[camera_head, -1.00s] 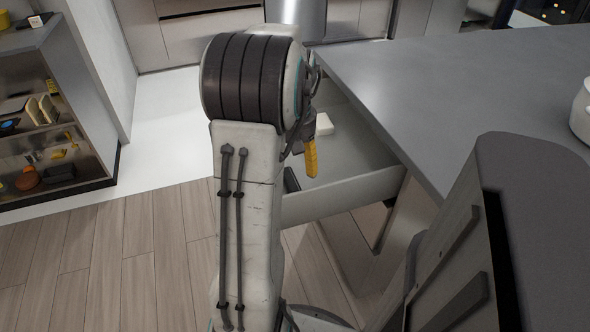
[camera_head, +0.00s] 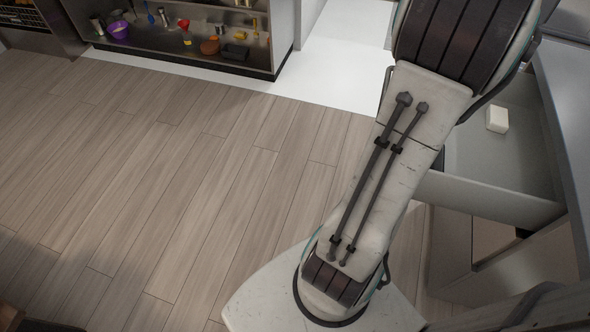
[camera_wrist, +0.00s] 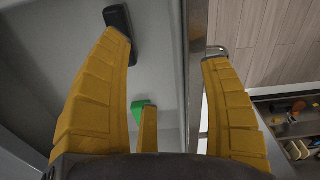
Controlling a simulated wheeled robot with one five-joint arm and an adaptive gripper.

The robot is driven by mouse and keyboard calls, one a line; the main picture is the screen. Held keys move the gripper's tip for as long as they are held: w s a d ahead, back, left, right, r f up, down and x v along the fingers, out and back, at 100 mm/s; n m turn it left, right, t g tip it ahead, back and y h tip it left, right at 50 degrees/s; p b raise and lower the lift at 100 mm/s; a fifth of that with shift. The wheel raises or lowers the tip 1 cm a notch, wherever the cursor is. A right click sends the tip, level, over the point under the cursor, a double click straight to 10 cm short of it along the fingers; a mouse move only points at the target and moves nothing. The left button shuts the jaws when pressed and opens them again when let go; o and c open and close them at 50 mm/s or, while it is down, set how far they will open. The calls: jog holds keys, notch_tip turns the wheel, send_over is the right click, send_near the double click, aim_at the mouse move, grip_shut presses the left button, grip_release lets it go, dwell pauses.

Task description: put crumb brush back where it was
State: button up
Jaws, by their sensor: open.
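I cannot make out a crumb brush for certain in either view. The open drawer (camera_head: 490,198) is at the right of the head view. In the wrist view the left finger appears over the drawer's inside and the right finger over its outside. A dark elongated object (camera_wrist: 118,18) lies in the drawer by the left fingertip. A green object (camera_wrist: 138,108) shows between the fingers, partly hidden. My arm hides my gripper in the head view.
A white block (camera_head: 497,119) lies in the drawer. The grey counter (camera_head: 570,90) is at the right edge. A low open shelf (camera_head: 180,40) with several small items stands at the back. The wooden floor (camera_head: 170,180) in the middle is clear.

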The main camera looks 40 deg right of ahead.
jog(key=w+a+r+n, duration=0.1)
jog(key=w+a+n, duration=0.1)
jog(key=w+a, duration=0.45)
jog(key=w+a+r+n, duration=0.1)
jog(key=w+a+n, duration=0.15)
jog(key=a, duration=0.65)
jog(key=s+a+f+n+t, duration=0.2)
jog(key=a+n, duration=0.3)
jog(key=a, duration=1.3)
jog(key=shift+s+f, duration=0.4)
jog(key=shift+s, duration=0.2)
